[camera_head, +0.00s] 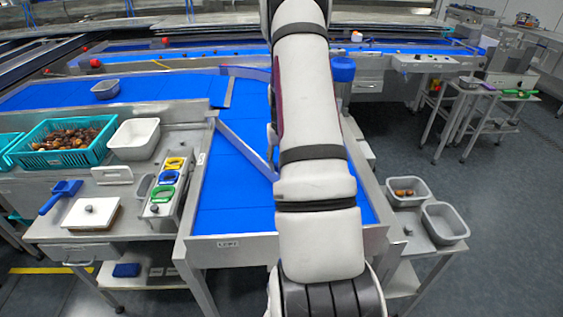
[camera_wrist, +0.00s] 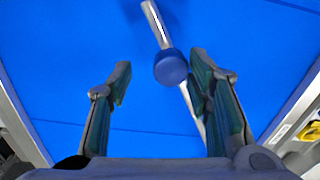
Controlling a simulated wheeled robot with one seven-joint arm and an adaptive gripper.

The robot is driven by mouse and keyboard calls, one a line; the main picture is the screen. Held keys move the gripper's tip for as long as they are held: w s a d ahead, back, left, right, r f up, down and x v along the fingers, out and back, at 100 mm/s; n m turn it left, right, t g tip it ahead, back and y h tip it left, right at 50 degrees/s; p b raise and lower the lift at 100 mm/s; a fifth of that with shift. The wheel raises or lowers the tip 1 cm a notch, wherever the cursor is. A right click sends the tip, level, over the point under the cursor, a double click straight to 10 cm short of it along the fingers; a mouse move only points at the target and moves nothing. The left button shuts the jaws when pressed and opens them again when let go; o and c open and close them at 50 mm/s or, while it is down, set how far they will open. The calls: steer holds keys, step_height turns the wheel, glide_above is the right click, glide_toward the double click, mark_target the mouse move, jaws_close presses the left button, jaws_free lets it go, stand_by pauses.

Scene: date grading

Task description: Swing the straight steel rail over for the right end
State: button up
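A straight steel rail (camera_head: 245,147) lies diagonally over the blue belt (camera_head: 225,205) in the head view, and its lower right end passes behind my arm. In the wrist view a slim steel bar (camera_wrist: 155,22) with a round blue knob (camera_wrist: 170,68) runs over the belt; I cannot tell for sure that it is the same rail. My gripper (camera_wrist: 160,66) is open, its two fingers wide apart. The knob appears between the fingertips, nearer the right finger, with a gap on the left. Whether it touches the right finger is unclear. My arm hides the gripper in the head view.
A side table left of the belt carries a teal crate of dates (camera_head: 50,152), a white tub (camera_head: 134,140) and coloured ring-shaped tools (camera_head: 163,190). Two grey tubs (camera_head: 445,222) stand on a low shelf at the right. A blue cylinder (camera_head: 343,70) stands beside my arm.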

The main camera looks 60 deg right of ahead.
step_height(320, 180, up, 12)
stand_by(0.6)
stand_by(0.4)
